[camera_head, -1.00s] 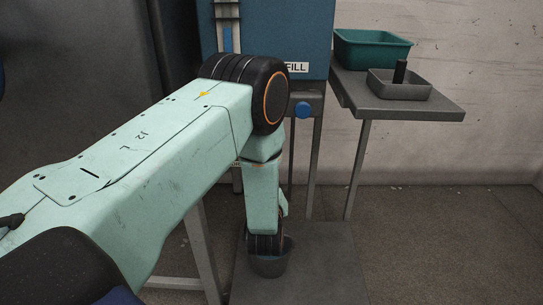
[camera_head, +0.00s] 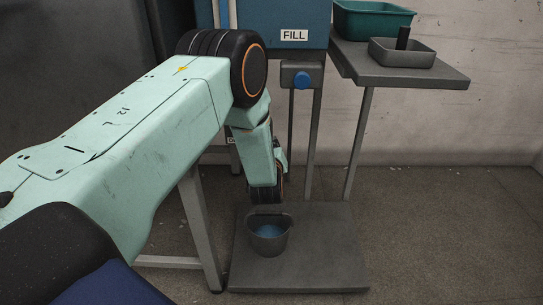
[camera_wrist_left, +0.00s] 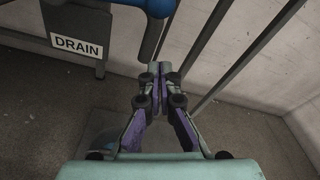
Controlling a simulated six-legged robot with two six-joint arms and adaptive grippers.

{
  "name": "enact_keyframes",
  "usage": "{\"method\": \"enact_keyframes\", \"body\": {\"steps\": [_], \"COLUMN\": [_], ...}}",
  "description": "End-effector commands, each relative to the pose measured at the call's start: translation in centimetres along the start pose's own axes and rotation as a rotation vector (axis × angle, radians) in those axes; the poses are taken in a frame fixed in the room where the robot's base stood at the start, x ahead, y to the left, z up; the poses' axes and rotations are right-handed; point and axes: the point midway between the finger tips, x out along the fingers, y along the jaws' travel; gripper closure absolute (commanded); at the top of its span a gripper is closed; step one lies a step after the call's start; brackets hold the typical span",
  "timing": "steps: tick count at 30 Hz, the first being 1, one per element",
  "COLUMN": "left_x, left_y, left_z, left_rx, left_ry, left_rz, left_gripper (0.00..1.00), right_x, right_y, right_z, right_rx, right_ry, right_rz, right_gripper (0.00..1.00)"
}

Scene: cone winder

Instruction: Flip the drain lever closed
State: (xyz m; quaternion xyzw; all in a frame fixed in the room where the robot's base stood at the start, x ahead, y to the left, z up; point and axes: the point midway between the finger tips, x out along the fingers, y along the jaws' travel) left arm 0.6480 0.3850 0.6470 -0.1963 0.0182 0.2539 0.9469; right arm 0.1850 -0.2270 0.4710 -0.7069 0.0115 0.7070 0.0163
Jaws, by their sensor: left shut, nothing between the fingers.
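In the left wrist view, a black-on-white DRAIN label (camera_wrist_left: 77,46) sits on a dark grey plate at the upper left. In the head view my left arm hides the drain area and the fingers. My right gripper is not in view.
A grey bucket (camera_head: 269,246) with blue liquid stands on a grey floor plate (camera_head: 325,270) below my left wrist. A side shelf (camera_head: 448,78) holds a green bin (camera_head: 373,20) and grey tray (camera_head: 401,55).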

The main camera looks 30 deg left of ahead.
Motion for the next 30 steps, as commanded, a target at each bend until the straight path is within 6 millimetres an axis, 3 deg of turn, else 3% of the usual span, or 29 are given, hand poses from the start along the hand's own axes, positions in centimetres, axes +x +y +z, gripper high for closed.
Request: {"method": "enact_keyframes", "body": {"steps": [6,18,30], "left_x": [3.0,1.5,1.3], "left_y": [0.1,0.0,-0.1], "left_z": [-0.1,3.4,3.8], "left_rx": [-0.001,0.0,0.0], "left_ry": [-0.003,0.0,0.0], "left_rz": [-0.001,-0.001,-0.001], "left_gripper": [1.0,1.0,1.0], "right_x": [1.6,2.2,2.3], "right_y": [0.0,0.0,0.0], "right_z": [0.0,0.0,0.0], "right_rx": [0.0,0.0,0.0], "right_ry": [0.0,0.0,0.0], "right_rz": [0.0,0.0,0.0], "right_gripper": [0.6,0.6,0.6]}}
